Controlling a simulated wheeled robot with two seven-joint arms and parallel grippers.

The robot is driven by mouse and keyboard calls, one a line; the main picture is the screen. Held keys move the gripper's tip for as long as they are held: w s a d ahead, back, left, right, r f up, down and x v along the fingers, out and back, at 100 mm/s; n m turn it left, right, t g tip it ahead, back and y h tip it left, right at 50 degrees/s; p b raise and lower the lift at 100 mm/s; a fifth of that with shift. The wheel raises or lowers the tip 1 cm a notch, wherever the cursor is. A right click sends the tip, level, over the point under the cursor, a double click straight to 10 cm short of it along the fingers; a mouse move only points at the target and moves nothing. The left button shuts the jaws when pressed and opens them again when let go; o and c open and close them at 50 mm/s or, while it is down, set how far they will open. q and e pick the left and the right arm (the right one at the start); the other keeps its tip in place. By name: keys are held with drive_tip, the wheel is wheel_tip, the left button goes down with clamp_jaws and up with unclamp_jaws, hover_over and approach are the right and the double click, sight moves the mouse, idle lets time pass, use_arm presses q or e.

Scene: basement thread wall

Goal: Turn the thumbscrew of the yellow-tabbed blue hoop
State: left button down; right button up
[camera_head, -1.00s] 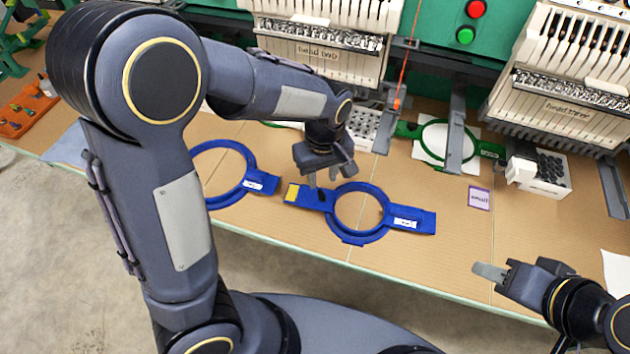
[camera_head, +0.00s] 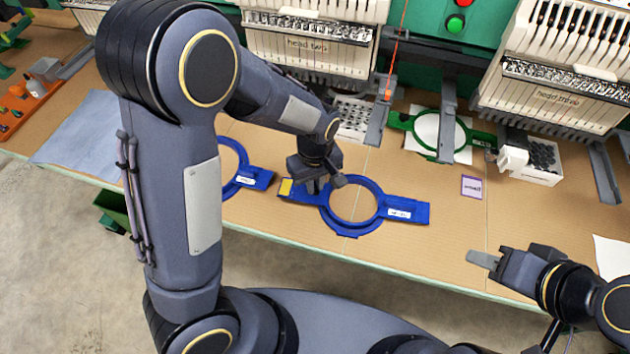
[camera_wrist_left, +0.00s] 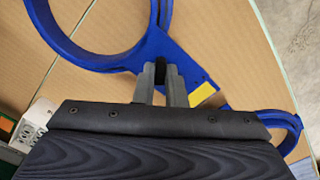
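The yellow-tabbed blue hoop (camera_head: 382,220) lies flat on the table, its yellow tab (camera_head: 286,187) at its left end. In the left wrist view the blue hoop (camera_wrist_left: 95,62) shows its yellow tab (camera_wrist_left: 202,94) right of my fingers. A black thumbscrew (camera_wrist_left: 160,70) stands between my left fingertips there; the head view hides it behind the gripper. My left gripper (camera_head: 318,187) is down at the hoop's tab side. Its fingers (camera_wrist_left: 160,80) flank the thumbscrew closely; whether they grip it is unclear. My right gripper (camera_head: 483,260) is empty over the table's front right; its finger gap is unclear.
Another blue hoop (camera_head: 252,178) lies close on the left, partly behind my left arm. A green hoop (camera_head: 425,149) lies at the back beneath a machine arm. A purple-edged card (camera_head: 471,186) and a white box (camera_head: 535,174) are right. Table right of the blue hoop is clear.

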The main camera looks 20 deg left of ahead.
use_arm(q)
drive_tip(key=n+p, duration=0.1)
drive_tip(key=n, duration=0.2)
drive_tip(key=shift+r+n, duration=0.1)
drive_tip(key=shift+n, duration=0.7)
idle(0.6)
drive_tip(key=c, duration=1.5)
unclamp_jaws()
wheel_tip(320, 180, up, 8)
drive_tip(key=shift+f, duration=0.15)
